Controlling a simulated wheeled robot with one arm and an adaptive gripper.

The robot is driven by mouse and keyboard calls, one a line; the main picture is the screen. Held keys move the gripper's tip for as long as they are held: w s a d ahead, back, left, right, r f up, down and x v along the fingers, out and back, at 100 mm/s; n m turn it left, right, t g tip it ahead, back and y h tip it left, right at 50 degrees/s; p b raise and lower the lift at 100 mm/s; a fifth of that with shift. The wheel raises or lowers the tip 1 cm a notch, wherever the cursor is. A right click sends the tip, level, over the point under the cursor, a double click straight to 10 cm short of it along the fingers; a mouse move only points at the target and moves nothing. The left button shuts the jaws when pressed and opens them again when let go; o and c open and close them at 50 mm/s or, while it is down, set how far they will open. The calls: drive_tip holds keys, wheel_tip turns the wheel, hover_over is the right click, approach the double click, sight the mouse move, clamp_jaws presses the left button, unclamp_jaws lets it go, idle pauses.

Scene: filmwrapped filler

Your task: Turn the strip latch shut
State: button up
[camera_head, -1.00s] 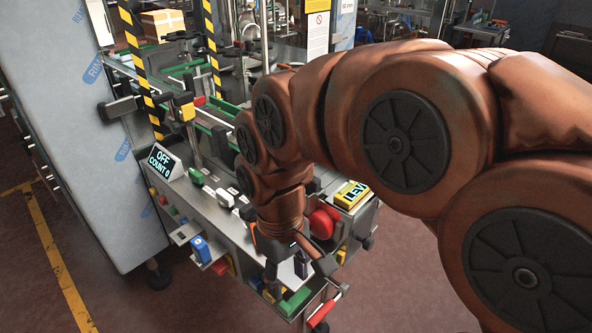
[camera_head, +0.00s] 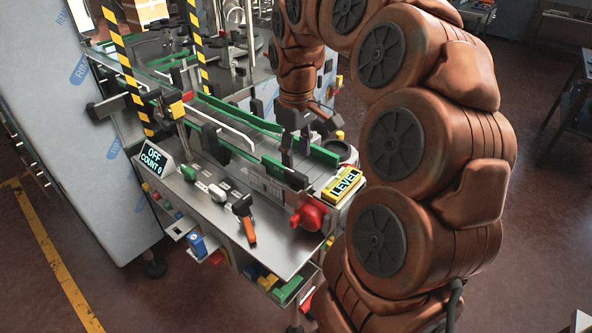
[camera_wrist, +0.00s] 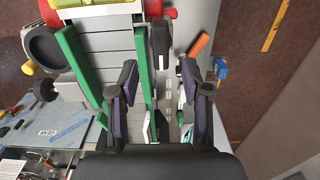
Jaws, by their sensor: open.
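I cannot tell for certain which part is the strip latch. In the head view, an orange-handled part with a black head (camera_head: 247,225) lies on the steel deck's front right. It shows as an orange bar (camera_wrist: 200,45) in the wrist view. A row of small fittings, green (camera_head: 188,172) and white (camera_head: 217,192), runs behind it. My gripper (camera_head: 297,150) is over the conveyor, behind and right of the orange-handled part. In the wrist view my gripper (camera_wrist: 160,95) is open and empty, its fingers spread with a green guide rail (camera_wrist: 145,70) between them in the picture.
A yellow LEVEL box (camera_head: 343,184) and a red knob (camera_head: 310,214) are at the deck's right end. A sign reading OFF, COUNT 0 (camera_head: 154,158) stands at the left. Striped posts (camera_head: 125,62) rise behind it. Colored blocks (camera_head: 268,281) sit below the deck.

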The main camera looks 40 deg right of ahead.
sight(296, 173)
drive_tip(key=shift+f+p, duration=1.2)
drive_tip(key=shift+f, duration=2)
clamp_jaws()
